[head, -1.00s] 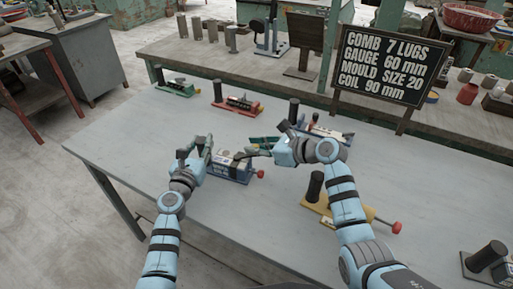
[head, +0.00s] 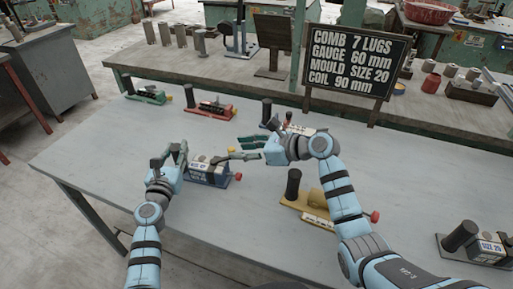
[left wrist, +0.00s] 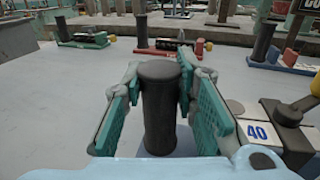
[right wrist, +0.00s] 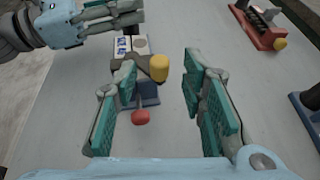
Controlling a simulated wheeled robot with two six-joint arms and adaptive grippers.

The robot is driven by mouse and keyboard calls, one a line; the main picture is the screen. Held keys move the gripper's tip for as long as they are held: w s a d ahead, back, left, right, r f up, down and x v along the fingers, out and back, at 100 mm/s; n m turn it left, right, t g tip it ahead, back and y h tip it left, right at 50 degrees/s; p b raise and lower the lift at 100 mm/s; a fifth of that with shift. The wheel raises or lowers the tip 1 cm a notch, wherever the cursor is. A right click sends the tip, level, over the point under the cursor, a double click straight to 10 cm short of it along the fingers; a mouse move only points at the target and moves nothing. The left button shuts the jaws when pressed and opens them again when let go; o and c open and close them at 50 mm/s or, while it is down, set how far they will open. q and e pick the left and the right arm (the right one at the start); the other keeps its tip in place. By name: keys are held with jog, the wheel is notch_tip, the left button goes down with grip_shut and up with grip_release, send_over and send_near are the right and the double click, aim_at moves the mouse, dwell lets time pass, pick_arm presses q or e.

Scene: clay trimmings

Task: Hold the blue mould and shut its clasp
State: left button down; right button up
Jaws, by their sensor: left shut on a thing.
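My right gripper (head: 240,148) is open and empty, just right of and above the mould. In the right wrist view, the mould's yellow knob (right wrist: 160,68) on a dark lever and its red knob (right wrist: 141,117) lie between the open fingers (right wrist: 160,105), nearer the left one. Whether the fingers touch the knob cannot be told.
A yellow mould (head: 318,205) stands right of the blue one. Red (head: 208,108) and green (head: 146,95) ones stand at the back left, and a grey one (head: 482,247) at the right. A black sign (head: 357,62) stands behind. The table's front left is clear.

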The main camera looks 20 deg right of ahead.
jog(key=v, duration=0.7)
jog(key=shift+s+d+r, duration=0.2)
jog(key=shift+d, duration=0.05)
pick_arm(q)
jog(key=c, duration=1.2)
grip_release()
jog(key=shift+s, duration=0.1)
